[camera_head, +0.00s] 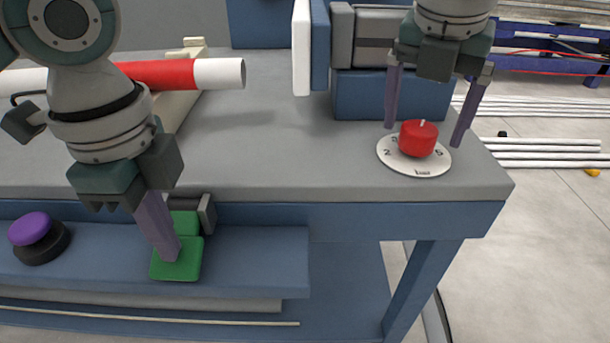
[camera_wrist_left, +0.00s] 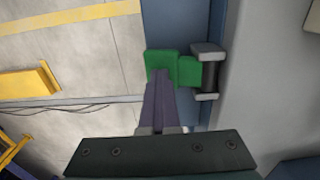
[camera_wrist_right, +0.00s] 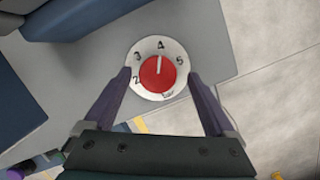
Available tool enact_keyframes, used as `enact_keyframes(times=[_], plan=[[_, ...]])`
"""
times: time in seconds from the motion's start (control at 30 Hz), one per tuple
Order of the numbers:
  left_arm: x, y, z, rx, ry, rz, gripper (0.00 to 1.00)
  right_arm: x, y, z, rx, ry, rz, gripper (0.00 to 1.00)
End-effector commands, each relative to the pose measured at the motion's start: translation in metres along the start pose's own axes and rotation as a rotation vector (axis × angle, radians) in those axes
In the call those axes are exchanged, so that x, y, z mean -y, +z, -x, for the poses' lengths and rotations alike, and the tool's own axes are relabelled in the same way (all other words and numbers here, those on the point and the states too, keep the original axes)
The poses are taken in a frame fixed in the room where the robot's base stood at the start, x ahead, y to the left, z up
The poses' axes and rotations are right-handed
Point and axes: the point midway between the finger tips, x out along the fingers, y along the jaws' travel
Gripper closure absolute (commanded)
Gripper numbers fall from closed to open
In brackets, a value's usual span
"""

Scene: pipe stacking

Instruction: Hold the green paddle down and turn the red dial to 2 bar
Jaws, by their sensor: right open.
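The green paddle (camera_head: 190,268) sits on the bench's front ledge; it also shows in the left wrist view (camera_wrist_left: 187,72). My left gripper (camera_head: 170,254) has its fingers closed together, empty, with the tips on or just above the paddle; contact is not certain. The red dial (camera_head: 418,141) stands on a white numbered plate (camera_head: 414,169) at the bench's right corner. In the right wrist view, the dial's (camera_wrist_right: 152,76) white mark points at about 4. My right gripper (camera_head: 422,136) is open, its fingers on either side of the dial and apart from it.
A purple button (camera_head: 30,228) on a black base is on the ledge at left. A red and white pipe (camera_head: 165,74) lies behind my left arm. A blue and grey block (camera_head: 380,95) stands behind the dial. The bench top's middle is clear.

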Motion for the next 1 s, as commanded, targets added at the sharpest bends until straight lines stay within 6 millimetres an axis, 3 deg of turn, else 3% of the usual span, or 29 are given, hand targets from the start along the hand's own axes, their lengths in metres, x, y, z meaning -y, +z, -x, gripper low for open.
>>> enact_keyframes(times=[0.4, 1.0], plan=[[-0.002, 0.003, -0.006, 0.009, 0.006, 0.003, 1.0, -0.003, -0.002, -0.028, -0.001, -0.001, 0.001, 0.1], [-0.003, 0.002, -0.007, 0.007, 0.01, 0.001, 1.0, 0.001, -0.002, -0.04, 0.003, -0.009, 0.002, 0.1]])
